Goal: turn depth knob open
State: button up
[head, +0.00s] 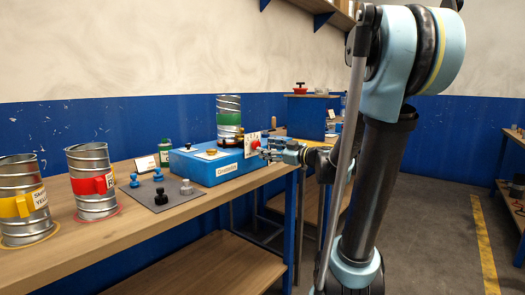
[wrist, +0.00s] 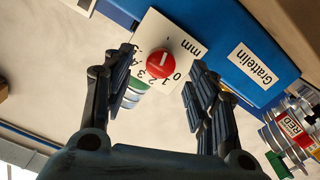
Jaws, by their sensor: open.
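The red depth knob (wrist: 159,62) sits on a white dial plate (wrist: 180,36) marked in mm, on the end of the blue machine labelled Grattelin (wrist: 225,35). A pale line crosses the knob's face, roughly upright in the wrist view; I cannot tell which number it points to. In the head view, the knob (head: 255,144) is small on the blue machine (head: 205,163). My gripper (wrist: 160,78) is open, with one dark finger on each side of the knob and a visible gap on both sides. In the head view, my gripper (head: 271,150) is beside the dial plate.
A red-labelled duct (head: 92,180) and a yellow-labelled duct (head: 24,200) stand on the wooden bench (head: 130,232) at left. The floor at right is clear.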

jog(key=v, duration=0.7)
jog(key=shift+s+d+f, duration=0.1)
dwell(0.4)
